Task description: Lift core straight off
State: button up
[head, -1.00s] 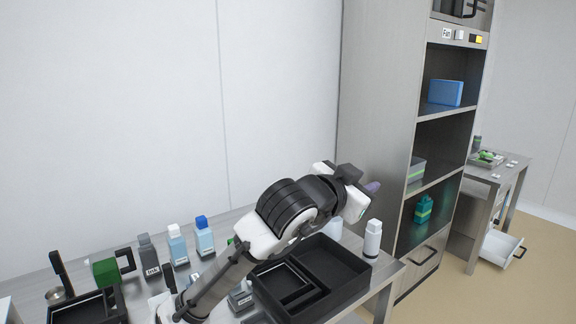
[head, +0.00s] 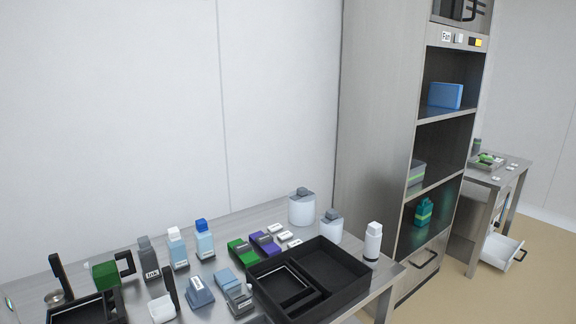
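My gripper is out of the head view, and so is my arm. No thing in view can be clearly told as the core. At the left of the near table stands a dark upright bar (head: 61,274) with a small round metal piece (head: 55,298) by its foot. A green block (head: 105,275) with a black handle (head: 126,264) is just right of it. Two white round containers with grey tops, a larger one (head: 302,209) and a smaller one (head: 331,228), stand at the table's back right.
A black divided tray (head: 352,291) fills the table's right front. Bottles (head: 204,240), a green box (head: 243,252), a purple box (head: 265,243) and grey blocks (head: 200,292) crowd the middle. A white bottle (head: 373,242) stands at the right edge. A tall shelf cabinet (head: 380,130) rises behind.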

aim_at(373, 233)
jog(key=i+l, duration=0.5)
jog(key=i, duration=0.2)
jog(key=i+l+u, duration=0.1)
jog(key=i+l, duration=0.35)
jog(key=i, duration=0.25)
